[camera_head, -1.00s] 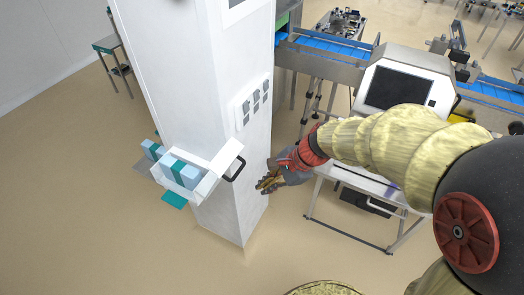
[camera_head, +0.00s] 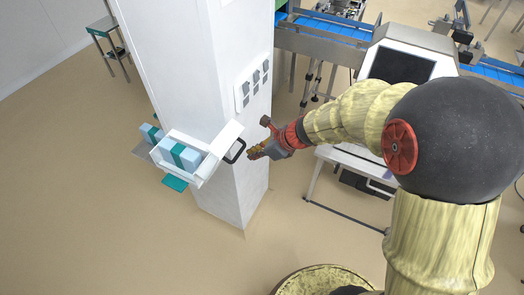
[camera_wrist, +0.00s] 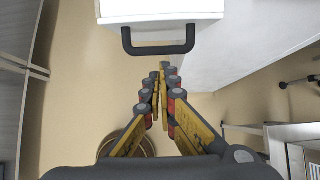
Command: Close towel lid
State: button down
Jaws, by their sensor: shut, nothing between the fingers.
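The towel dispenser box (camera_head: 166,153) hangs on the white column, with blue-and-green towel packs (camera_head: 178,154) showing inside. Its white lid (camera_head: 221,139) stands open on the right side, tilted up, and carries a black handle (camera_head: 236,151). In the wrist view, the handle (camera_wrist: 160,48) is a dark U-shaped bar on the edge of the white lid (camera_wrist: 160,10). My gripper (camera_head: 252,153) is shut and empty, just right of the handle and apart from it. In the wrist view, my gripper's yellow fingers (camera_wrist: 160,75) point at the handle from below it.
The white column (camera_head: 195,80) stands directly behind the dispenser and bears a panel of grey switches (camera_head: 254,83). A machine with a dark screen (camera_head: 400,66) and a metal stand is at the right. The floor (camera_head: 90,220) in front and left is clear.

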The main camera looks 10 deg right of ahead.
aim_at(242, 148)
jog(key=w+a+p, duration=0.1)
jog(key=w+a, duration=0.1)
jog(key=shift+w+a, duration=0.1)
jog(key=shift+a, duration=0.25)
jog(key=shift+w+a+r, duration=0.2)
jog(key=shift+w+a, duration=0.15)
jog(key=shift+a, duration=0.15)
jog(key=shift+r, duration=0.1)
